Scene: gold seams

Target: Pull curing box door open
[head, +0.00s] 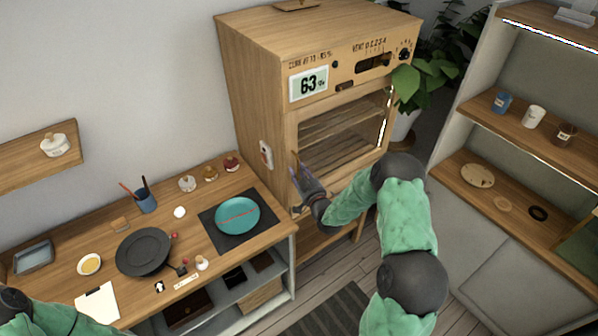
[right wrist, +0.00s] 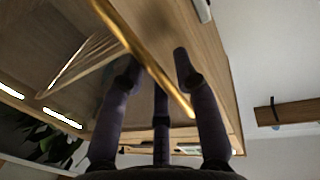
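The curing box (head: 262,75) is a tall wooden cabinet with a display reading 63. Its door (head: 340,135) has a glass pane with slatted shelves behind it and looks closed. A thin gold door handle (right wrist: 140,52) runs diagonally through the right wrist view, between the spread fingers. My right gripper (head: 303,176) is at the left edge of the door. In the right wrist view its dark fingers (right wrist: 157,72) are apart, with the handle between them; I cannot tell whether they touch it. My left arm shows at the lower left; its gripper is out of frame.
A wooden worktable (head: 215,190) stands left of the box, with a teal plate (head: 238,214), a dark plate (head: 143,251) and a brush cup (head: 145,200). A shelf unit (head: 520,130) with cups and a plant (head: 440,60) stand at right. Floor shows below the box.

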